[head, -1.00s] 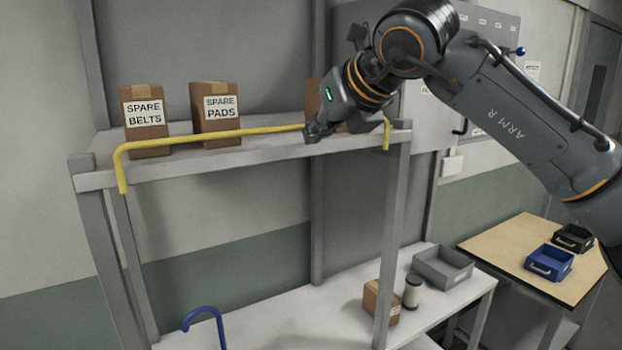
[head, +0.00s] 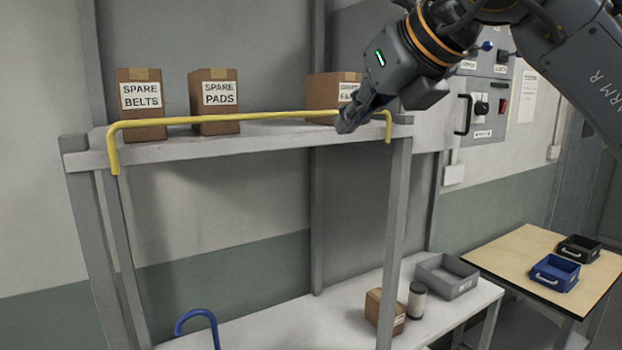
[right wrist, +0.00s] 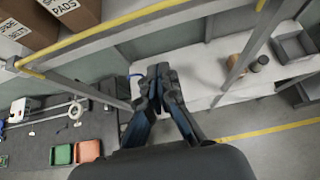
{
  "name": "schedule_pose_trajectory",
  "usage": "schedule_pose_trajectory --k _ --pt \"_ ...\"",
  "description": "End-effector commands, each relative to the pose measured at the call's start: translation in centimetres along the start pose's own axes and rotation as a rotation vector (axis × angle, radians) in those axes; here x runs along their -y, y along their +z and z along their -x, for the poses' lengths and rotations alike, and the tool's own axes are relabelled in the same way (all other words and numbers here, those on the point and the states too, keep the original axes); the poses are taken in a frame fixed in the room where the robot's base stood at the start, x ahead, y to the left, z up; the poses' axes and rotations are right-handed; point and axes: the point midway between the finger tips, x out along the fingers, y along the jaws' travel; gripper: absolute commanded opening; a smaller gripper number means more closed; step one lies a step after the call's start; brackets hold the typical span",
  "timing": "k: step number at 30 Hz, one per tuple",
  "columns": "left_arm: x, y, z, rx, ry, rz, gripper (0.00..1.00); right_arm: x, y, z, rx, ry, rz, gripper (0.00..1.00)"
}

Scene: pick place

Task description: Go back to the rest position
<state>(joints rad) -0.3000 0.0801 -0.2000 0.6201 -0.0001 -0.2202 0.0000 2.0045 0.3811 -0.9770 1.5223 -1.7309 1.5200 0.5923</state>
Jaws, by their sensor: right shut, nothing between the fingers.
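My right gripper (head: 345,124) is shut and empty in the head view. It appears in front of the right part of the upper shelf, near the yellow rail (head: 230,119), and overlaps a box whose label is partly hidden (head: 328,92). Whether it touches the rail I cannot tell. In the right wrist view the closed fingers (right wrist: 157,72) point out over the lower shelf and floor, with nothing between them. My left gripper is not in the head view.
The upper shelf (head: 180,149) also holds boxes marked SPARE BELTS (head: 142,125) and SPARE PADS (head: 213,126). On the lower shelf (head: 345,318) are a small box (head: 385,314), a canister (head: 416,302) and a grey bin (head: 447,277). A table (head: 500,256) with two bins stands right.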

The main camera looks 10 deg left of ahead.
Motion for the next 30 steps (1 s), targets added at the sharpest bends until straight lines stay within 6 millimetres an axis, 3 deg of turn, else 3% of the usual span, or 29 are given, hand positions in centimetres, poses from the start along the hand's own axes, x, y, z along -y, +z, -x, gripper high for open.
schedule_pose_trajectory --k 7,17,20,26,30 --pt "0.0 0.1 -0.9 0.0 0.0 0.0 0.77 0.0 -0.8 1.4 0.0 0.0 0.0 0.0" --pt "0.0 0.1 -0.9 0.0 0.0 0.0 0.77 -0.1 -1.0 0.9 -0.006 0.019 -0.007 0.0" --pt "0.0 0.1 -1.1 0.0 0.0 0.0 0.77 -0.4 -1.8 -1.4 -0.031 0.109 -0.046 0.0" --pt "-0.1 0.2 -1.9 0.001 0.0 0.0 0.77 -1.6 -5.0 -9.5 -0.086 0.493 -0.282 0.0" --pt "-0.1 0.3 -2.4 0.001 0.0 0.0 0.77 -1.0 -7.1 -14.8 -0.072 0.755 -0.547 0.0"
